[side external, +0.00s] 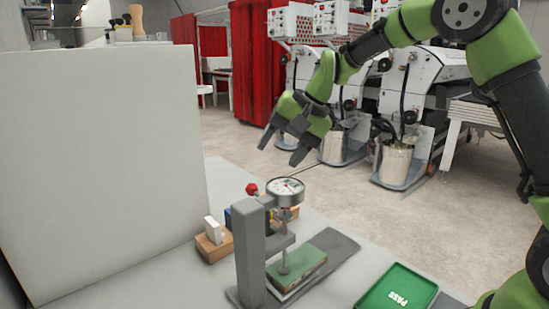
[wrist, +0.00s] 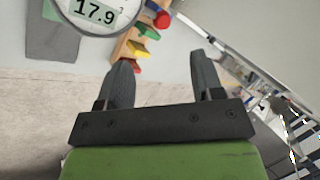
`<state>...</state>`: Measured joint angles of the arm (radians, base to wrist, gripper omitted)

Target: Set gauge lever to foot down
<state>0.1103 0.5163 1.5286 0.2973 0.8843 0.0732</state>
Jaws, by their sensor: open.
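The gauge stand (side external: 247,250) is a grey upright on the bench with a round dial gauge (side external: 285,191) at its top. The gauge display (wrist: 95,12) reads 17.9 in the wrist view. A red knob (side external: 252,188), which looks like the lever's end, sticks up at the left behind the stand; a red knob also shows in the wrist view (wrist: 162,19). The gauge foot (side external: 284,268) appears to meet the green block on the plate, though I cannot tell whether it touches. My gripper (side external: 282,146) is open and empty, above and behind the gauge, apart from the lever.
A green tray marked PASS (side external: 397,289) lies at the front right. A wooden holder (side external: 214,245) with coloured pieces stands behind the stand. A large pale panel (side external: 105,165) rises at the left. The air around my gripper is clear.

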